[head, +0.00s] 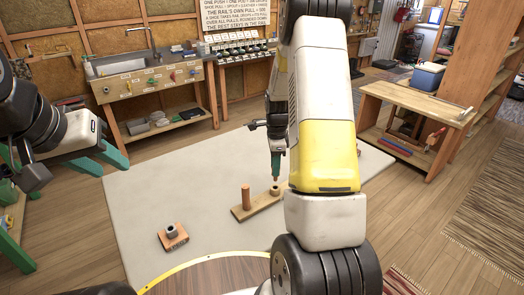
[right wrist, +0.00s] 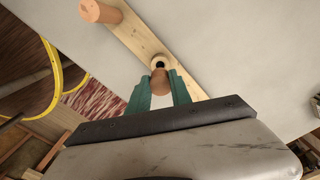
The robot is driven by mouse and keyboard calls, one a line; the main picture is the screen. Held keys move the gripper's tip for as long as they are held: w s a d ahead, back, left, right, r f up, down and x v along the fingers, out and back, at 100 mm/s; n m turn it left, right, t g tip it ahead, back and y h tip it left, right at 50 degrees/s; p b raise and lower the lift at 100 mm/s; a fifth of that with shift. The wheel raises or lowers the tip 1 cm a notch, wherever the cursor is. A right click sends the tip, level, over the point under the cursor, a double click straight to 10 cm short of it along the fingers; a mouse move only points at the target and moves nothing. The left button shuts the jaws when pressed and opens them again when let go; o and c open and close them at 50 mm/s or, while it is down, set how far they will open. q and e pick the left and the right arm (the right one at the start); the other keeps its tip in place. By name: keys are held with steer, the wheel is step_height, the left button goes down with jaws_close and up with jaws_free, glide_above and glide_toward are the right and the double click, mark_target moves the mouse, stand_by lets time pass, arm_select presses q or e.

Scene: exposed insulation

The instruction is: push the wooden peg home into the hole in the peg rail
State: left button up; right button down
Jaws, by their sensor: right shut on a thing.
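The peg rail (head: 262,206) is a light wooden plank on the pale mat, with one peg (head: 246,197) standing near its left end. A round collar (head: 276,190) sits farther right on the rail. My right gripper (head: 276,172) points down over this collar. In the right wrist view its green fingers (right wrist: 160,92) are shut on a wooden peg (right wrist: 159,76) that meets or almost meets the pale ring on the rail (right wrist: 180,67); its depth in the hole cannot be told. My left gripper (head: 108,163) is at the left, green fingers apart, empty.
A small wooden block with a metal ring (head: 173,238) lies on the mat (head: 140,205), front left of the rail. A sink bench (head: 150,85) stands at the back left and a low wooden bench (head: 415,105) at the right. The mat around the rail is mostly clear.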

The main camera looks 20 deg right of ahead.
mark_target(275, 179)
steer(key=shift+f, duration=1)
steer(key=shift+f, duration=2.1)
stand_by(0.6)
steer(key=c, duration=1.1)
jaws_free()
steer(key=shift+r, duration=3.95)
